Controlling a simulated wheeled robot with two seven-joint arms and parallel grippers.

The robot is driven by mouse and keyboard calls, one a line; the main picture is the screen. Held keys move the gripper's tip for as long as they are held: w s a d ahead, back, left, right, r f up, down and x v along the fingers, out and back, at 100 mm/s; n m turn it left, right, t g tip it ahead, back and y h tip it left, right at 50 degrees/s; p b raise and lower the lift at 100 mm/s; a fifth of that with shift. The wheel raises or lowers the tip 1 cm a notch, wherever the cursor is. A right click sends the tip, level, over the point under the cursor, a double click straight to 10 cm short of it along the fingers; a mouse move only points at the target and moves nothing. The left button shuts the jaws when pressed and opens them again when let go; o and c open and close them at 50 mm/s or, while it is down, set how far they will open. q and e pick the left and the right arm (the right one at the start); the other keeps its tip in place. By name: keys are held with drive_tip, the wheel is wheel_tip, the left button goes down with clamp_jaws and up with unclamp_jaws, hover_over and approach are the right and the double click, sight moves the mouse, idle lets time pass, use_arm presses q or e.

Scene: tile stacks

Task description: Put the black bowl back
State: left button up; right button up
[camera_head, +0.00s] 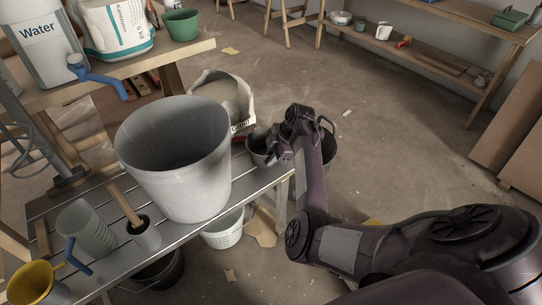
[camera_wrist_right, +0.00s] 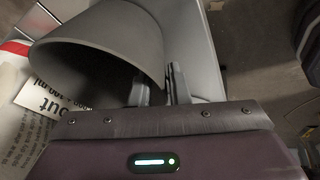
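The black bowl (camera_head: 259,150) shows as a dark grey bowl at the right end of the slatted bench, beside the white bag. My right gripper (camera_head: 287,147) is at the bowl's right side and partly hides it. In the right wrist view the bowl (camera_wrist_right: 105,35) is large and its opening faces left and down. The right gripper's two fingers (camera_wrist_right: 160,88) are close together, one on each side of the bowl's wall, and look shut on it. I cannot tell if the bowl rests on the bench. My left gripper is not in view.
A large grey bucket (camera_head: 175,160) stands left of the bowl, and an open white bag (camera_head: 226,94) is close behind it. A dark bucket (camera_head: 328,148) stands beyond my right wrist. Floor at right is clear.

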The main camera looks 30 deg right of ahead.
drive_tip(key=shift+o, duration=0.7)
